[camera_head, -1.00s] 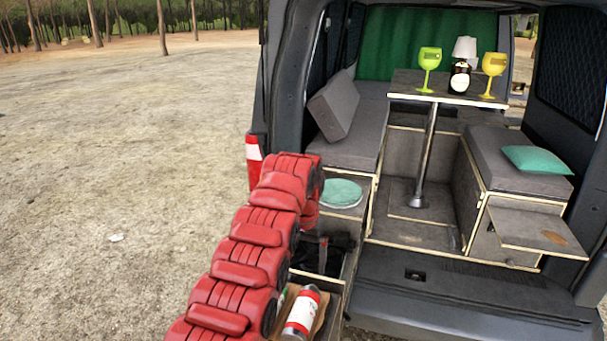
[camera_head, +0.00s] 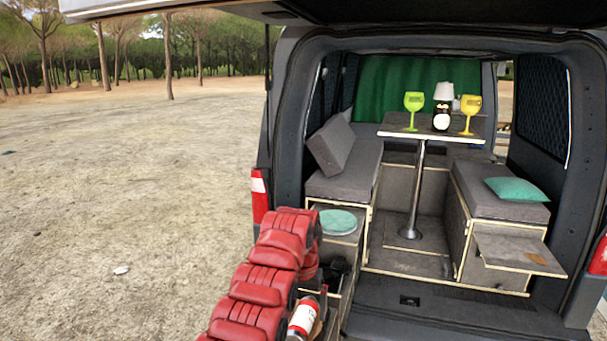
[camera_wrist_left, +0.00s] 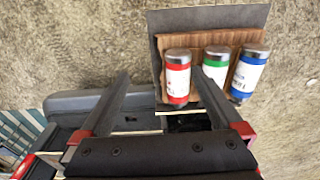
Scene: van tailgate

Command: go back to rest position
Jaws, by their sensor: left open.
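My left arm is red and comes in from the bottom of the head view. My left gripper (camera_head: 338,268) is small and dark there, beside the van's left bench unit. In the left wrist view my left gripper (camera_wrist_left: 162,78) is open, with nothing between its fingers. Beyond the fingertips are a red-banded canister (camera_wrist_left: 177,76), a green-banded canister (camera_wrist_left: 215,64) and a blue-banded canister (camera_wrist_left: 248,77). They rest on a brown wooden board (camera_wrist_left: 205,38). The red-banded canister (camera_head: 303,318) also shows beside my arm in the head view. My right gripper is not in view.
The van holds a table (camera_head: 395,131) with a green goblet (camera_head: 414,101), a yellow goblet (camera_head: 470,106) and a lamp (camera_head: 443,92). A pull-out shelf (camera_head: 515,252) juts out at the right. Open sandy ground (camera_head: 120,220) lies left of the van.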

